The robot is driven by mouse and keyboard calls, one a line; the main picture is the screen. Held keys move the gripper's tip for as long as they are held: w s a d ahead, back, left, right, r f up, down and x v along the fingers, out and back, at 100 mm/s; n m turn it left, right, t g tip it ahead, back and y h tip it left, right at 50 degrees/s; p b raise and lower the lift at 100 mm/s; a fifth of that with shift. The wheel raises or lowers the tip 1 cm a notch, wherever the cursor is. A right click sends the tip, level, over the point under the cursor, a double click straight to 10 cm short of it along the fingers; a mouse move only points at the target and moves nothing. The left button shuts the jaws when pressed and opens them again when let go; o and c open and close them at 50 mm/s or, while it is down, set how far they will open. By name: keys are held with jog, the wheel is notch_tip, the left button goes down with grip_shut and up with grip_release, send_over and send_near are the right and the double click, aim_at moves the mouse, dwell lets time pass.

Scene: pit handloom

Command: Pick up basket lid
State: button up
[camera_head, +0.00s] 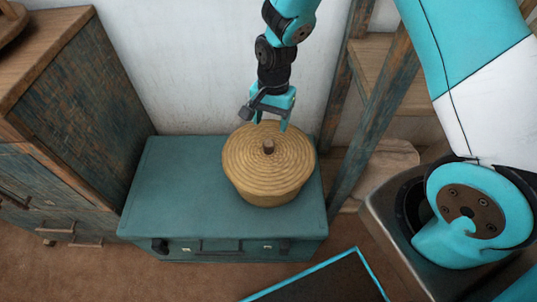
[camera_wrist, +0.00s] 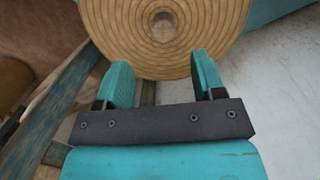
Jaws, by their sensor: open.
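The basket lid (camera_head: 248,147) is a round, tan, coiled disc with a small dark knob (camera_head: 268,147) at its centre. It sits on the tan woven basket (camera_head: 268,196), which stands on a teal chest. My gripper (camera_head: 269,123) is above the far part of the lid, open and empty. In the wrist view, the lid (camera_wrist: 213,22) fills the top middle with its knob (camera_wrist: 163,26) near the top edge. My gripper (camera_wrist: 163,72) shows there with its two teal fingers apart, the knob lying beyond the gap between them. I cannot tell whether the fingertips touch the lid.
The teal chest (camera_head: 178,185) has free top to the left of the basket. A wooden cabinet (camera_head: 85,100) stands at the left. Wooden posts and shelves (camera_head: 372,110) rise close on the right. A white wall (camera_head: 190,70) is behind.

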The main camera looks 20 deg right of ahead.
aim_at(269, 142)
jog(key=f, duration=0.6)
jog(key=f+b, duration=0.1)
jog(key=f, duration=0.2)
jog(key=shift+s+a+f, duration=0.1)
jog(key=shift+a+f, duration=0.05)
jog(key=shift+a, duration=0.25)
jog(key=c, duration=1)
